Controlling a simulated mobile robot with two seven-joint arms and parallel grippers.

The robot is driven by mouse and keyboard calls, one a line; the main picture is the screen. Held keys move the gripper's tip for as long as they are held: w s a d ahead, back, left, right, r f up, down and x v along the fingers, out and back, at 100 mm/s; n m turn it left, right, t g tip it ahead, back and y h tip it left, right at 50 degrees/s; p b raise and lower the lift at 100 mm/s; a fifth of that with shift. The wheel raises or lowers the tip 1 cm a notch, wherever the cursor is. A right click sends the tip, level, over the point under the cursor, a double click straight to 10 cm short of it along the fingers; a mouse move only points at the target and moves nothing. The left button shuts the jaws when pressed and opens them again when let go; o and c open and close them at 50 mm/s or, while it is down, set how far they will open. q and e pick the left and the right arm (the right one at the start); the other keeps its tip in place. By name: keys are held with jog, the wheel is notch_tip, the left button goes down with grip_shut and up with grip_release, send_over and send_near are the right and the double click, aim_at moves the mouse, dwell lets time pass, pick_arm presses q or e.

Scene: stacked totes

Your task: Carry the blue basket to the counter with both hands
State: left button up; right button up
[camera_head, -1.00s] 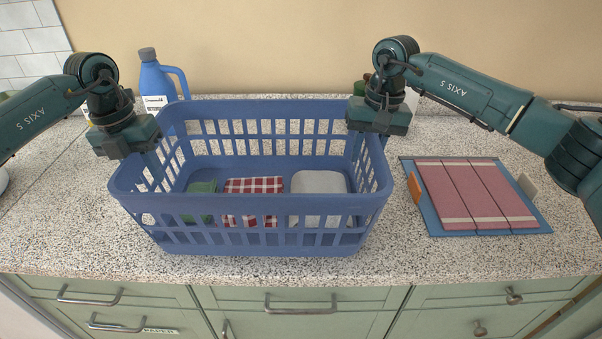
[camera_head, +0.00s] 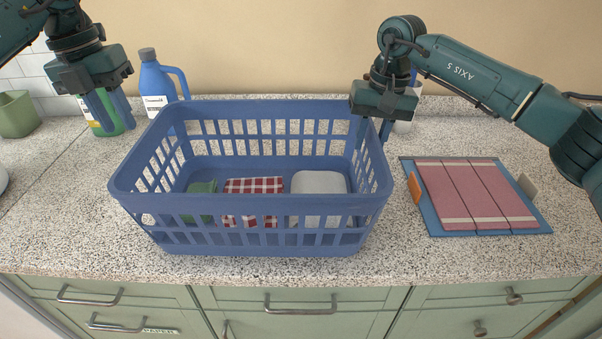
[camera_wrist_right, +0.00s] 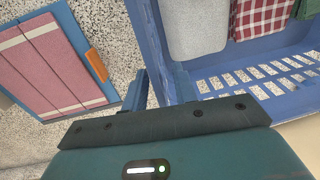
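The blue basket (camera_head: 250,243) stands upright on the speckled counter (camera_head: 300,268). Inside it lie a green cloth (camera_head: 202,188), a red-checked cloth (camera_head: 253,186) and a whitish item (camera_head: 318,183). My left gripper (camera_head: 108,112) is open and empty, above and behind the basket's left end, clear of it. My right gripper (camera_head: 371,132) is at the basket's right rim, one finger inside and one outside. In the right wrist view its fingers (camera_wrist_right: 158,90) stand apart, with the basket wall (camera_wrist_right: 152,45) between them; it looks open.
A blue bottle (camera_head: 155,80) stands behind the basket, with a green-labelled container (camera_head: 105,127) to its left. A green pot (camera_head: 17,115) is at far left. A white container (camera_head: 404,125) is partly hidden behind my right gripper.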

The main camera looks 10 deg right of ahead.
notch_tip(320, 180, up, 9)
jog(key=d, duration=0.1)
jog(key=shift+s+f, duration=0.15)
jog(key=shift+f, duration=0.05)
dwell(0.4)
